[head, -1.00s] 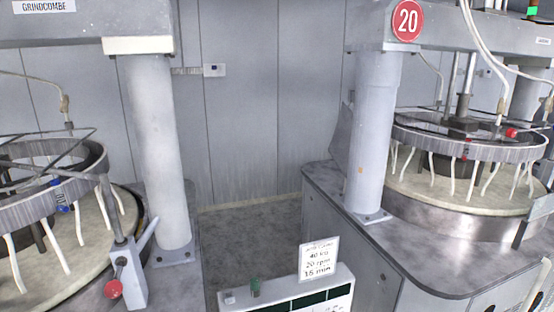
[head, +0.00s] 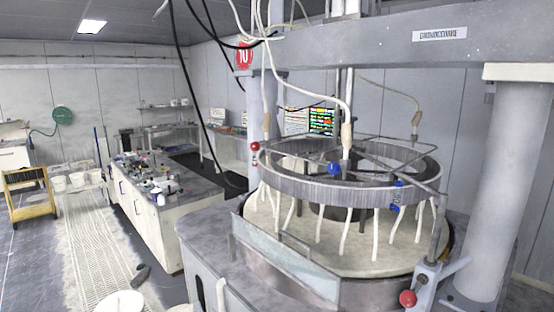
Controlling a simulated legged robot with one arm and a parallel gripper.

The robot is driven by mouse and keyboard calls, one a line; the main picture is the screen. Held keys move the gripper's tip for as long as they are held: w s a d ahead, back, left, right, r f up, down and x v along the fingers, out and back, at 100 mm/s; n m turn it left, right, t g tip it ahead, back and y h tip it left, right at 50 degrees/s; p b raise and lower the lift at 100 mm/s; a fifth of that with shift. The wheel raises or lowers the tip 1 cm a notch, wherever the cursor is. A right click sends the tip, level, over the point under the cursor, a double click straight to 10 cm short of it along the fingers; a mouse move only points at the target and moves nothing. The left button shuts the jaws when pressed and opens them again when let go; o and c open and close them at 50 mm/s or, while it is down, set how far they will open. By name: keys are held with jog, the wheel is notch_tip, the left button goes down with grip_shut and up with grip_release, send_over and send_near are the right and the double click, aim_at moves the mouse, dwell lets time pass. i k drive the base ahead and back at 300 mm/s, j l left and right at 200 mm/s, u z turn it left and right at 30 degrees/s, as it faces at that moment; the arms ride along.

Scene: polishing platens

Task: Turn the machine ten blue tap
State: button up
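Machine ten (head: 330,265) stands right of centre in the head view, with a round red sign (head: 244,55) marked 10 at its upper left. A second blue part (head: 398,195), smaller and partly overlapped by the ring and frame, is at the ring's right side. I cannot tell which blue part is the tap or how it is turned. My gripper is not in view.
A red knob (head: 408,298) on a lever bracket is at the front right of the machine. A red ball (head: 255,146) is at its left. A grey column (head: 500,185) stands at right. A cluttered bench (head: 160,225), yellow cart (head: 30,195) and floor grating (head: 95,240) lie left.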

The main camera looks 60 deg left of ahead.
aim_at(334, 168)
jog(key=u, duration=1.8)
